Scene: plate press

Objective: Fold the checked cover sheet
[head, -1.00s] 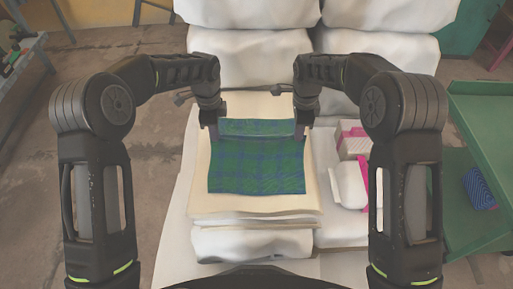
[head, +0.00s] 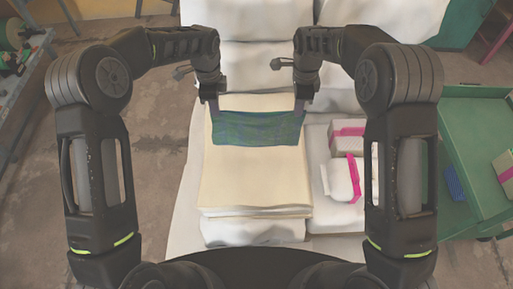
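The blue-green checked cover sheet (head: 258,130) shows as a short, wide band near the far end of a cream padded stack (head: 255,180). Its far edge runs between my two grippers. My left gripper (head: 212,108) is at the sheet's far left corner and seems closed on it. My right gripper (head: 300,106) is at the far right corner and seems closed on it too. The fingertips are small and partly hidden by the wrists. I cannot tell how much of the sheet touches the stack or how its layers lie.
White wrapped bundles (head: 255,60) stand behind the stack. To its right are a pink-strapped box (head: 345,132) and a white pack with a pink band (head: 340,180). A green cart (head: 450,120) at the far right holds a blue item (head: 454,183) and a box. The stack's near part is bare.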

